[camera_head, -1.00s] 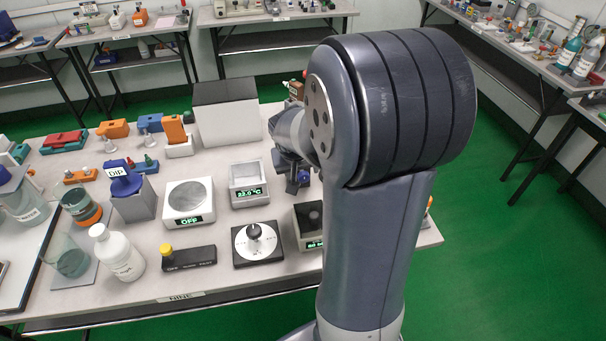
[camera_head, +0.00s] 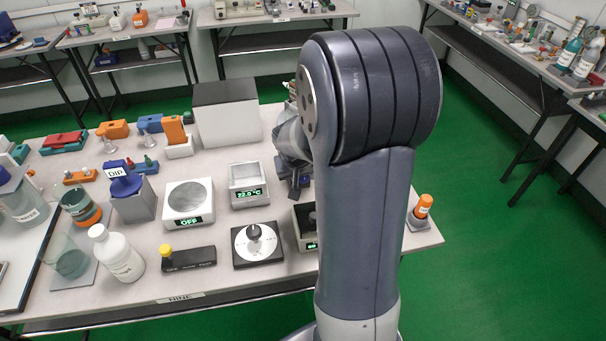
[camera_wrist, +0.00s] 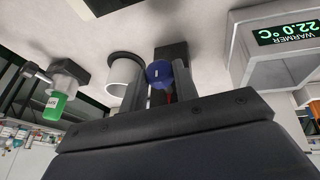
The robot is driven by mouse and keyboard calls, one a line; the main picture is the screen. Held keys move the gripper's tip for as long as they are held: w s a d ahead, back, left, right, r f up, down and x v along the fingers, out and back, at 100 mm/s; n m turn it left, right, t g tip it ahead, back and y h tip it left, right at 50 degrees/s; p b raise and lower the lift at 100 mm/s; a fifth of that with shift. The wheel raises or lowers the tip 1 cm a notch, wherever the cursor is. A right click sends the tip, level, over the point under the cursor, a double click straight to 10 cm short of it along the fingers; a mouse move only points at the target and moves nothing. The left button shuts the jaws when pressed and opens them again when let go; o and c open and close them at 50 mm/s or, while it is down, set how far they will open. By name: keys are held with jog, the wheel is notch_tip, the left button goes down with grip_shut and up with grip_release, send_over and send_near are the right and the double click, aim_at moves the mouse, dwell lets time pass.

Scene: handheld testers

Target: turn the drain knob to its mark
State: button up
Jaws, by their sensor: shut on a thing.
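A blue round knob (camera_wrist: 157,72) with a small white mark on its face shows in the wrist view, in front of a dark upright block (camera_wrist: 171,52). My gripper (camera_wrist: 160,88) has a grey finger on each side of the knob and is shut on it. A bit of red shows just below the knob, between the fingers. In the head view my gripper (camera_head: 297,186) is low over the table, right of the warmer, and my arm hides much of this spot. I cannot tell how the knob's mark lines up.
A white cylinder with a dark rim (camera_wrist: 124,72) stands close left of the fingers. The warmer (camera_wrist: 270,55) is to the right, and a green bottle (camera_wrist: 54,106) at left. In the head view, a black-and-white dial (camera_head: 257,246) and an orange-capped item (camera_head: 423,207) stand on the table (camera_head: 215,282).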

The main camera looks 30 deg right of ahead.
jog(key=c, duration=0.3)
